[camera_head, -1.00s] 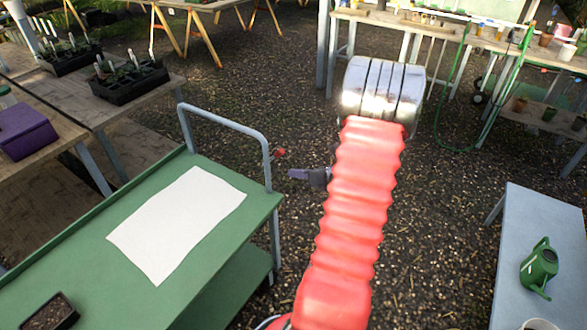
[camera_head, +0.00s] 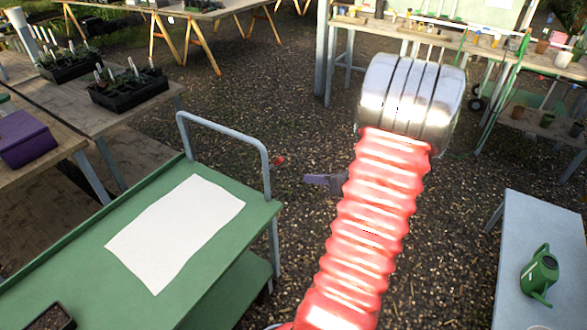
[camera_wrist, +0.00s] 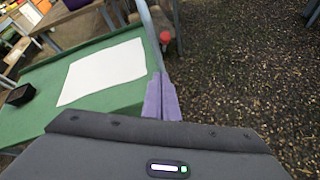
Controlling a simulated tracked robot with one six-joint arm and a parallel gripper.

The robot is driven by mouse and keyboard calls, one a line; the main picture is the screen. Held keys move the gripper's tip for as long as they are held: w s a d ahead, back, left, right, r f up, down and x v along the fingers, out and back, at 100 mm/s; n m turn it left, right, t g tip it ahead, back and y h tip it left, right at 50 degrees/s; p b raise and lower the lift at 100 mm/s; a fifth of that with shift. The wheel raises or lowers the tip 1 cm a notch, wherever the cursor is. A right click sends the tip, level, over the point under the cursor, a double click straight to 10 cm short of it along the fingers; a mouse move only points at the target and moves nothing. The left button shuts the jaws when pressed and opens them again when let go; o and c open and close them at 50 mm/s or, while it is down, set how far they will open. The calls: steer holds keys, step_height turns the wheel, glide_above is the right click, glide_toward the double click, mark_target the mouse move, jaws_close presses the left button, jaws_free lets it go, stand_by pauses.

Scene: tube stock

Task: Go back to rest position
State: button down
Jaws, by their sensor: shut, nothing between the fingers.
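My gripper (camera_head: 318,180) shows in the head view as a small purple-grey tip left of my red arm sleeve. It is in the air over the gravel, right of the green cart (camera_head: 230,232). In the wrist view my gripper (camera_wrist: 161,78) has its two purple fingers side by side and closed, with nothing between them. The fingertips appear in front of the cart's edge there, and apart from it in the head view. My sleeve hides part of the gripper's wrist.
A white sheet (camera_head: 175,232) lies on the cart, with a black pot (camera_head: 50,318) near its front. The cart's handle (camera_head: 235,133) rises beside my gripper. A grey bench (camera_head: 520,225) with a green watering can (camera_head: 541,273) stands right. A red object (camera_head: 280,160) is by the handle. Gravel lies between.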

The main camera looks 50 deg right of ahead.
stand_by(0.4)
steer(key=s+a+r+n+g+y, duration=0.15)
steer(key=a+n+g+y, duration=0.45)
steer(key=a+n, duration=1.4)
steer(key=a+r+n+h, duration=0.2)
steer(key=a+r+n, duration=0.3)
steer(key=a+n, duration=0.2)
steer(key=a+r+n+h, duration=0.1)
steer(key=a+r+n, duration=0.5)
steer(key=a, duration=0.4)
steer(key=s+a+r+n+h, duration=0.1)
steer(key=a+r+n+h, duration=0.1)
steer(key=a+r+n, duration=0.3)
steer(key=a+n, duration=0.3)
steer(key=shift+a+r+g+h, duration=0.15)
steer(key=shift+a+g+h, duration=0.15)
steer(key=shift+g, duration=0.1)
steer(key=shift+d, duration=0.2)
